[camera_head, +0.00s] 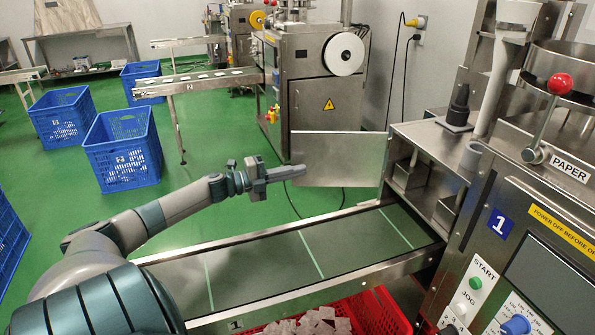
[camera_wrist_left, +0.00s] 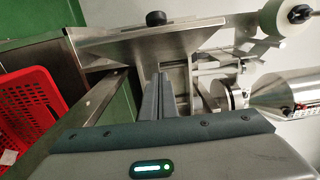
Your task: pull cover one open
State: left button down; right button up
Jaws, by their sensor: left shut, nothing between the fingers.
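Cover one is a flat steel panel (camera_head: 338,158) on machine 1, above the belt. It stands swung out from the machine body, with the compartment (camera_head: 415,180) beside it uncovered. My left gripper (camera_head: 300,171) is shut and empty, its fingertips by the panel's left edge; I cannot tell whether they touch it. In the left wrist view the shut fingers (camera_wrist_left: 158,85) point toward the steel panel (camera_wrist_left: 105,45), which carries a black knob (camera_wrist_left: 156,18). My right gripper is not in view.
A conveyor belt (camera_head: 260,280) runs below my left arm. A red crate (camera_head: 375,310) with pale packets stands in front of it. Blue crates (camera_head: 123,150) stand on the green floor at left. Another machine (camera_head: 325,100) stands behind. The control panel (camera_head: 540,285) is at right.

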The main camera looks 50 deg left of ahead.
pick_arm(q)
jog(key=a+v, duration=0.1)
jog(key=v, duration=0.7)
jog(key=shift+a+f, duration=0.2)
jog(key=shift+a, duration=0.15)
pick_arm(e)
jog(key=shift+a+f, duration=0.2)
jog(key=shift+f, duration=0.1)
pick_arm(q)
jog(key=shift+s, duration=0.1)
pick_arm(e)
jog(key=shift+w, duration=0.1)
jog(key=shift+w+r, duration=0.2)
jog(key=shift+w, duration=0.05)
pick_arm(q)
jog(key=shift+r, duration=0.1)
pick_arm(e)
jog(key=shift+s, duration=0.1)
